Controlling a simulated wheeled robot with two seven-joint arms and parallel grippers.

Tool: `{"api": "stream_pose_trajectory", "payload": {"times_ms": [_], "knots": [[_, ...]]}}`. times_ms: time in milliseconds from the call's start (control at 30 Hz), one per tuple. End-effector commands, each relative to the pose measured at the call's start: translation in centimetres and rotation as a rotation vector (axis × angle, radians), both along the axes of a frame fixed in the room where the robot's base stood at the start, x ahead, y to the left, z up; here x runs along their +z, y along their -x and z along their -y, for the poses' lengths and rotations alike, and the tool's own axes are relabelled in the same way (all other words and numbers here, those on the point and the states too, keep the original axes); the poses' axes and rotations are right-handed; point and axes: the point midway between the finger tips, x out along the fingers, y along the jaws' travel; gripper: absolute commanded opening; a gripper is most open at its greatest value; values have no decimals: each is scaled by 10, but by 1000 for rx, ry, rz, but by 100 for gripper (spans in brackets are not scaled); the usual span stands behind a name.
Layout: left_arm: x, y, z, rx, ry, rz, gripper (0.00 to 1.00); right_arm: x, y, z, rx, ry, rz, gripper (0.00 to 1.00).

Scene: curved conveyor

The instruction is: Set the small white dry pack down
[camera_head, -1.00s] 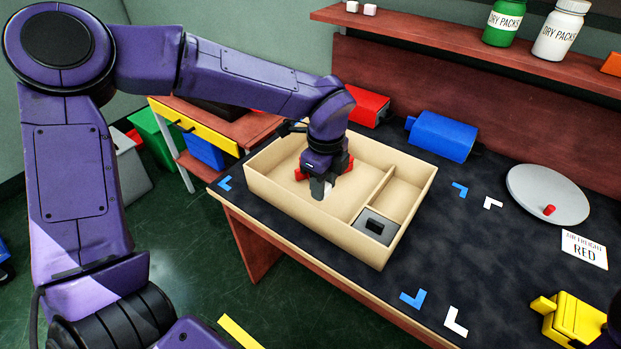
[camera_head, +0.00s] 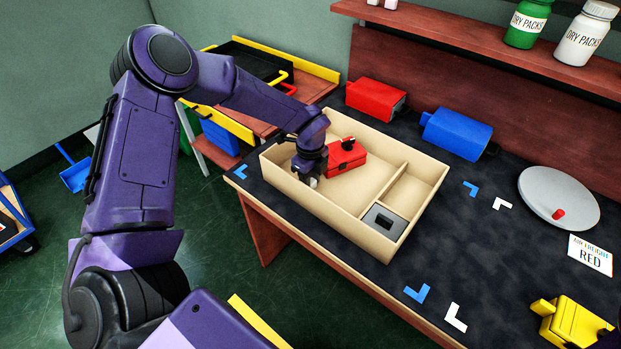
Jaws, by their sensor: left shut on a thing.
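My left gripper (camera_head: 312,178) is low inside the wooden tray (camera_head: 335,218), in its large left compartment near the front-left wall. It is shut on a small whitish thing, which fits the small white dry pack (camera_head: 313,183); only a little of it shows at the fingertips. I cannot tell whether it touches the tray floor. A red box with a black knob (camera_head: 347,157) sits in the same compartment, just right of the gripper. A grey insert with a dark middle (camera_head: 384,222) fills the front-right compartment. My right gripper is not in view.
A red canister (camera_head: 375,98) and a blue canister (camera_head: 456,134) lie behind the tray. A grey disc (camera_head: 560,198) and a yellow object (camera_head: 570,322) are at right. Green (camera_head: 527,22) and white (camera_head: 584,36) dry-pack bottles stand on the shelf. Dark tabletop in front of the disc is mostly clear.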

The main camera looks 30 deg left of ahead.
Motion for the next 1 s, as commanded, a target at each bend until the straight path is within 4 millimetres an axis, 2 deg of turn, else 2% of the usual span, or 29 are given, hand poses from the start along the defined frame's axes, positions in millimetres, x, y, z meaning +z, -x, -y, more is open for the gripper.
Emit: {"api": "stream_pose_trajectory", "payload": {"times_ms": [233,267,300,333,567,667,700,767,1000], "knots": [[-6,0,0,0,1,0,6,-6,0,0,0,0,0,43],[-4,0,0,0,1,0,44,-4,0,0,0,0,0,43],[-3,0,0,0,1,0,58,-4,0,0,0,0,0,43],[-3,0,0,0,1,0,60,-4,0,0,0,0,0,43],[-3,0,0,0,1,0,60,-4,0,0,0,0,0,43],[4,0,0,-1,0,0,60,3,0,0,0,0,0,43],[7,-1,0,-1,0,3,60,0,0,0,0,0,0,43],[18,-1,0,0,1,5,60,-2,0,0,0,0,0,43],[80,-1,0,1,2,6,60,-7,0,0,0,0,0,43]]}}
